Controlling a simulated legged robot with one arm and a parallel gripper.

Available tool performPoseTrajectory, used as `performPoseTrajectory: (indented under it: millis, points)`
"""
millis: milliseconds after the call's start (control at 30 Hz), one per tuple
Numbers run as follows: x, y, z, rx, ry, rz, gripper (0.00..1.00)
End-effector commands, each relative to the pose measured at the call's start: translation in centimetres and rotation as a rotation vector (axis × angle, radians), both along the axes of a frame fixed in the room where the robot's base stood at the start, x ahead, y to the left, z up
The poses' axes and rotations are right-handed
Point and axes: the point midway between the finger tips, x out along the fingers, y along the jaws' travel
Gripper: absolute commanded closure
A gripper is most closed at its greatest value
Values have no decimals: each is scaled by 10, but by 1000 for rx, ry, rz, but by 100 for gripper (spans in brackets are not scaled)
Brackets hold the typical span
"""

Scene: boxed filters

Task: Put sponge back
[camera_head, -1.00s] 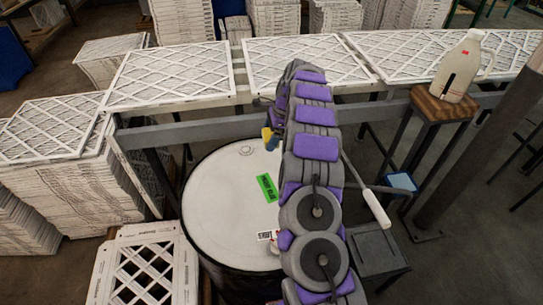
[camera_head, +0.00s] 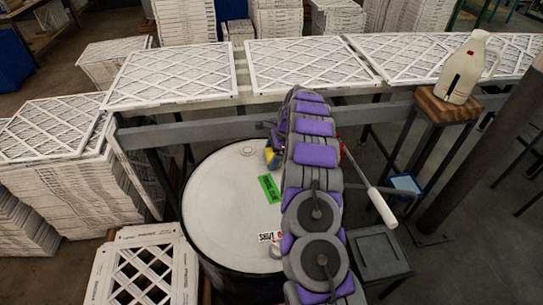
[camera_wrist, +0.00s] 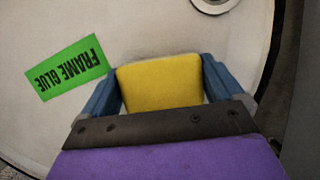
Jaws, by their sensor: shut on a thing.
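My gripper (camera_wrist: 161,88) is shut on the yellow sponge (camera_wrist: 160,83), which sits between its two blue fingers in the wrist view. I cannot tell whether the sponge touches the lid. A green "FRAME GLUE" label (camera_wrist: 67,68) lies on the lid left of my gripper; it also shows in the head view (camera_head: 269,188).
A grey rail (camera_head: 200,130) and a row of framed filters (camera_head: 170,75) run behind the drum. At right, a white jug (camera_head: 463,70) stands on a wooden-topped stool (camera_head: 447,103). A small blue-edged tray (camera_head: 406,184) and a white handle (camera_head: 382,207) are right of my arm.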

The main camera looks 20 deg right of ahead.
Motion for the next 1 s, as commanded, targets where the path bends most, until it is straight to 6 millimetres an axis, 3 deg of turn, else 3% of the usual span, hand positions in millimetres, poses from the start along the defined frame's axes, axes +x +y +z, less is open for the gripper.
performPoseTrajectory:
  millis: [67, 100, 133, 567, 767, 1000]
  points:
    - [0, 1, 0, 0, 1, 1, 50]
    - [0, 1, 0, 0, 1, 1, 4]
    - [0, 1, 0, 0, 0, 1, 1]
    - [0, -3, 8, 1, -2, 1, 0]
    - [-3, -12, 35, 2, -2, 1, 0]
    - [-7, -29, 82, 0, -4, -1, 0]
